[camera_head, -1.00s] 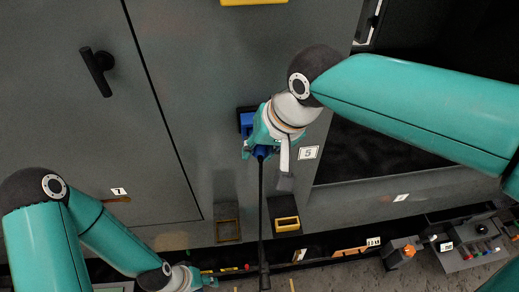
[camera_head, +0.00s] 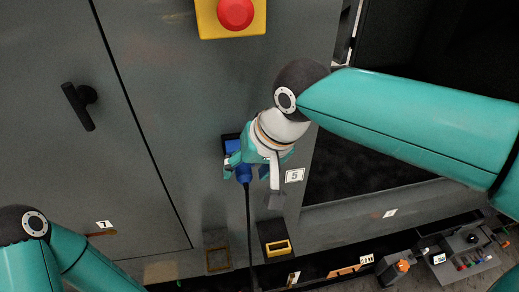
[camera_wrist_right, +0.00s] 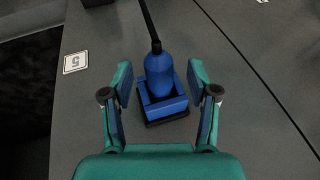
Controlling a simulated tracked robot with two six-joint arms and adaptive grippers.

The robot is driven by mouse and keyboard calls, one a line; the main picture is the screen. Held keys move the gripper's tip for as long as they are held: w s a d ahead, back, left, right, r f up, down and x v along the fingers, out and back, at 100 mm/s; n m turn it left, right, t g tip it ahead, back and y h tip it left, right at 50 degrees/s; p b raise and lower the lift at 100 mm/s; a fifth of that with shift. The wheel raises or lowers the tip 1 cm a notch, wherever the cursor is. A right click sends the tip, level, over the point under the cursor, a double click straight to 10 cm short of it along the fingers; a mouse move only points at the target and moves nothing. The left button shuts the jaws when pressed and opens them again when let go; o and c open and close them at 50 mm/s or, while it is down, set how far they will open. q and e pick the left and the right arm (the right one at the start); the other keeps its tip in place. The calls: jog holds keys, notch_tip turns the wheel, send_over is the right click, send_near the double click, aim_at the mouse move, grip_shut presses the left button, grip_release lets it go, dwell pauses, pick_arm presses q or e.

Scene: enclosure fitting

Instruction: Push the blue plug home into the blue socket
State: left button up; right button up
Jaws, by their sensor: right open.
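The blue plug (camera_wrist_right: 159,76) has a rounded body with a black cable running from its end. In the right wrist view its lower part sits within the square blue socket (camera_wrist_right: 164,106); how deep it sits I cannot tell. In the head view the socket (camera_head: 232,146) shows on the grey panel, partly hidden by my right gripper (camera_head: 247,172), with the plug (camera_head: 244,175) below it. My right gripper is open, its fingers (camera_wrist_right: 160,78) on either side of the plug with visible gaps. My left gripper is out of view; only its arm shows at lower left.
A red button on a yellow box (camera_head: 235,14) is above. A black door handle (camera_head: 79,106) is at left. A yellow-edged black holder (camera_head: 277,243) and an empty brown-edged holder (camera_head: 218,255) are below. A dark opening lies right. The cable (camera_head: 250,235) hangs down.

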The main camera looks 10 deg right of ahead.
jog(key=v, duration=1)
